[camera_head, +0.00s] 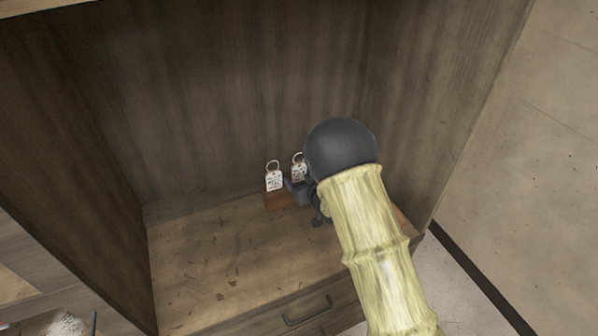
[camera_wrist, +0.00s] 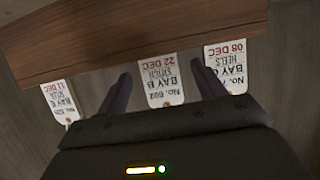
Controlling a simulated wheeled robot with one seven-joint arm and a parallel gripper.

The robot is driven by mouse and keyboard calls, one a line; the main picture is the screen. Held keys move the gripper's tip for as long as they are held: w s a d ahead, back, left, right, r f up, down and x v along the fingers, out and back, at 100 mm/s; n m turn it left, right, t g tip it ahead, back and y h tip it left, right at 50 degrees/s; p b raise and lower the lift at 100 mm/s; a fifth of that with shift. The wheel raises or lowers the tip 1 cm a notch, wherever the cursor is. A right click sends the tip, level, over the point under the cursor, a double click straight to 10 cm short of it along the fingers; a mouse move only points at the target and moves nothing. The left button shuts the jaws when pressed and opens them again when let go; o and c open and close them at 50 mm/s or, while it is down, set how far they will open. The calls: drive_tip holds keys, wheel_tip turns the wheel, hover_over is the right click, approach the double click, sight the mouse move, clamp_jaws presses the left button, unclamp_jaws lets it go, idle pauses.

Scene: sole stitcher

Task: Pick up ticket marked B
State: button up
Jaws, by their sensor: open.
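In the wrist view, a white ticket (camera_wrist: 161,82) reading BAY B, STITCH, 22 DEC appears upside down against a reddish wooden block (camera_wrist: 130,38). My gripper (camera_wrist: 160,73) is open, with one dark finger on each side of this ticket. I cannot tell whether the fingers touch it. In the head view, my gripper (camera_head: 305,192) is at the block (camera_head: 277,203), partly hidden by my arm. Two ringed tags show there, a left one (camera_head: 274,181) and one beside the gripper (camera_head: 298,171). Their lettering is too small to read.
In the wrist view, a BAY C HEELS ticket (camera_wrist: 226,70) is right of the fingers and another ticket (camera_wrist: 59,102) is at left, its bay letter unclear. The wooden cabinet (camera_head: 240,90) encloses the block at back and sides. Its shelf (camera_head: 235,265) is clear in front.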

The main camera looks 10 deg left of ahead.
drive_tip(key=shift+w+a+f, duration=0.3)
drive_tip(key=shift+w+a, duration=0.1)
drive_tip(key=shift+w, duration=0.15)
drive_tip(key=c, duration=1.1)
